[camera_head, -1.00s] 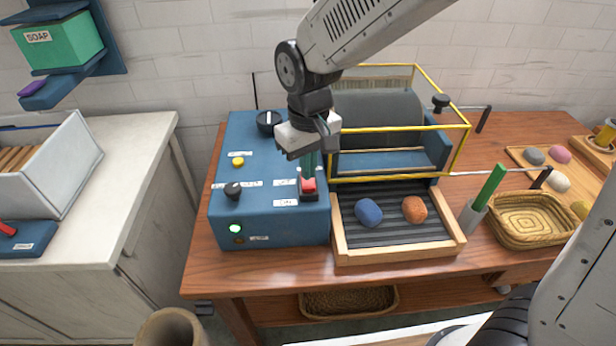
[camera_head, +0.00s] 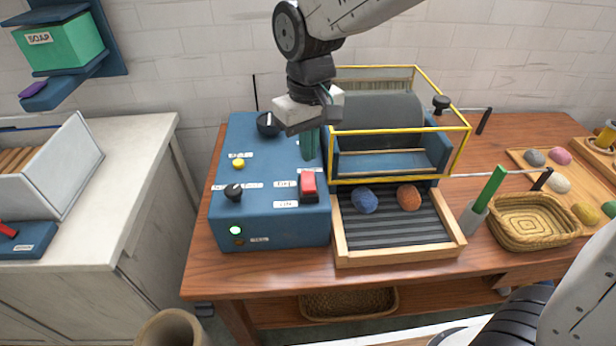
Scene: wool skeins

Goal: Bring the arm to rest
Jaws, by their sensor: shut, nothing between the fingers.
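My gripper (camera_head: 309,158) is shut and empty. It hangs pointing down above the blue control box (camera_head: 265,215), just behind and above the red rocker switch (camera_head: 308,186), and is apart from it. My arm comes in from the top of the view. A green lamp (camera_head: 235,230) on the box's front is lit. A blue skein (camera_head: 364,201) and an orange skein (camera_head: 409,198) lie at the back of the dark ribbed belt (camera_head: 400,230), close to the drum machine.
The yellow-framed guard (camera_head: 400,130) around the grey drum stands right beside my gripper. A wicker basket (camera_head: 533,222), a green-handled tool (camera_head: 488,190) and a board with several skeins (camera_head: 540,160) are to the right. A white counter (camera_head: 110,190) is at left.

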